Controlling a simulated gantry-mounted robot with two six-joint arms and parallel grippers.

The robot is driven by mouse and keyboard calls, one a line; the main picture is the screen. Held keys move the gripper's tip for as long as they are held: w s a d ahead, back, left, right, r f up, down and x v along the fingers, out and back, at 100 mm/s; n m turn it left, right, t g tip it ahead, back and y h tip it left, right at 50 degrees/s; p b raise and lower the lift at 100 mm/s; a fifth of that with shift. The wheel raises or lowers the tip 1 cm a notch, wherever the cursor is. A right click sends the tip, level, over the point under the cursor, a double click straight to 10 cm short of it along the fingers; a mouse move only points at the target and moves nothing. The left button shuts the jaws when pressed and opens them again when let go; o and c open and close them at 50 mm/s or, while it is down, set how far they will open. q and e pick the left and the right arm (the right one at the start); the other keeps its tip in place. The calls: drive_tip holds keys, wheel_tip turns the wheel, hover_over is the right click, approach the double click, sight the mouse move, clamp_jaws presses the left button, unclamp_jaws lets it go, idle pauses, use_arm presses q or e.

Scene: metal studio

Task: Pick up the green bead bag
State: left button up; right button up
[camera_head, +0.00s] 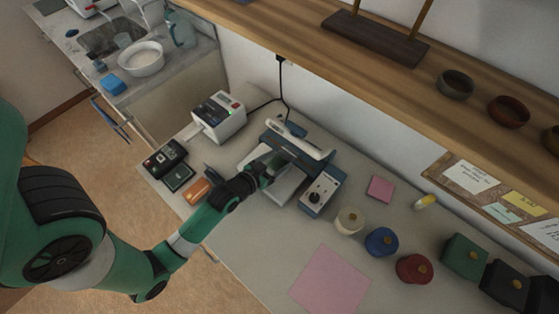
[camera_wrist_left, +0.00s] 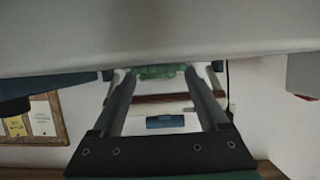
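The green bead bag (camera_wrist_left: 158,71) shows in the left wrist view as a lumpy green strip between and beyond my left fingertips, just under a large pale surface. In the head view I cannot make it out behind my gripper. My left gripper (camera_wrist_left: 160,80) has its two dark fingers well apart, one on each side of the bag's strip; I cannot tell whether they touch it. In the head view my left gripper (camera_head: 268,168) reaches under the white arm of a blue and white bench device (camera_head: 322,188). My right gripper is in neither view.
A white box device (camera_head: 218,115) with a cable, dark instruments (camera_head: 165,160) and an orange item (camera_head: 196,191) stand on the left. White, blue (camera_head: 381,242) and red containers and dark boxes stand on the right. A pink sheet (camera_head: 330,282) lies in front. A wooden shelf (camera_head: 330,55) runs above.

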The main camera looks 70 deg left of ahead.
sight(277, 163)
use_arm(q)
drive_tip(key=c, duration=0.9)
drive_tip(key=shift+r, duration=0.6)
wheel_tip(277, 163, up, 3)
drive_tip(key=shift+f+p, duration=0.15)
drive_tip(key=shift+p, duration=0.7)
drive_tip(key=s+d+r+p, duration=0.2)
drive_tip(key=d+r, duration=0.1)
drive_tip(key=s+d+r+p, duration=0.1)
drive_tip(key=s+d+r, duration=0.2)
drive_tip(key=d, duration=0.1)
drive_tip(key=s+d+r+p, duration=0.2)
drive_tip(key=s+d+r, duration=0.1)
drive_tip(key=d, duration=0.1)
drive_tip(key=shift+d+r+p, duration=0.15)
drive_tip(key=shift+d+p, duration=0.1)
drive_tip(key=shift+p, duration=0.1)
